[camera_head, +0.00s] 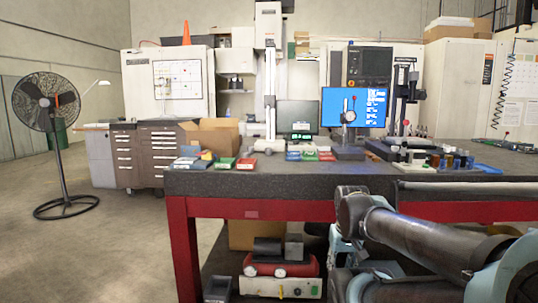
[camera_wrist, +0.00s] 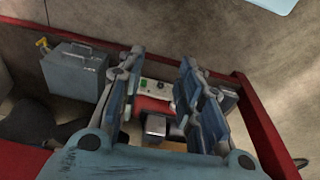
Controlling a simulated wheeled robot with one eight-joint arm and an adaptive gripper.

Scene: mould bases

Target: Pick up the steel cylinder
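Under the table, in the head view, a dark rounded piece (camera_head: 267,246) that looks like a cylinder lying on its side sits beside a grey metal block (camera_head: 294,247). Both are on top of a red unit (camera_head: 282,266). In the wrist view my gripper (camera_wrist: 162,60) has its two fingers spread wide, with nothing held between them. Between the fingers a grey block-like piece (camera_wrist: 155,125) shows with the red unit (camera_wrist: 151,105) behind it. I cannot tell which piece there is the cylinder. My gripper's fingers cannot be made out in the head view.
The dark table (camera_head: 300,181) with its red frame stands over these things. A cardboard box (camera_head: 250,235) is behind them. A grey case (camera_wrist: 75,75) stands at left in the wrist view. A red beam (camera_wrist: 262,130) runs down the right side. Open floor lies left of the table.

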